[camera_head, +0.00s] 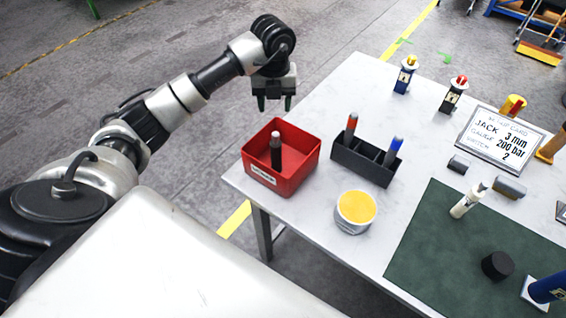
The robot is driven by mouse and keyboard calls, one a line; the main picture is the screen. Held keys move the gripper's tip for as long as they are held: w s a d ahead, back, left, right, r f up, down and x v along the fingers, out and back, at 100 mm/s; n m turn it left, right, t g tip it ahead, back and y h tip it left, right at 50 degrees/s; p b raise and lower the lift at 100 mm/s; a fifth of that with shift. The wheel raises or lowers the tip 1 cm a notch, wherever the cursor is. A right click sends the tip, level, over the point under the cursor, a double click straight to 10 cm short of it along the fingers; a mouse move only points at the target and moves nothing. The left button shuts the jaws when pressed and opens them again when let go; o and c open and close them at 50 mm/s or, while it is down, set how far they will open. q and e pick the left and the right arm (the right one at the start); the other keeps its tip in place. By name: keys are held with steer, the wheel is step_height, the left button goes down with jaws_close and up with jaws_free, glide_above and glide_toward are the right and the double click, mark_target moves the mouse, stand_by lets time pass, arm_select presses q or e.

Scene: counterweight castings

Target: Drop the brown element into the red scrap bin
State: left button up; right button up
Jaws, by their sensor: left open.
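The red scrap bin (300,178) is an open box with a pale label on its front, at the left corner of the table. A slim dark brown-black element (276,158) with a pale band near its top stands upright inside it. Its lower end is partly hidden by the front wall. My left gripper (274,104) points down, open and empty, above and behind the bin, apart from the element. My right gripper is out of view.
A black holder (365,162) with a red-topped and a blue-topped marker stands right of the bin. A yellow-topped tin (356,211) is in front. A green mat (440,250), a sign card (500,139) and small bottles fill the right. Clear tabletop lies behind the holder.

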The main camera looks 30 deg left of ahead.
arm_select(q)
step_height(320, 180, up, 5)
steer(key=shift+r+b, duration=0.1)
steer(key=shift+b, duration=0.35)
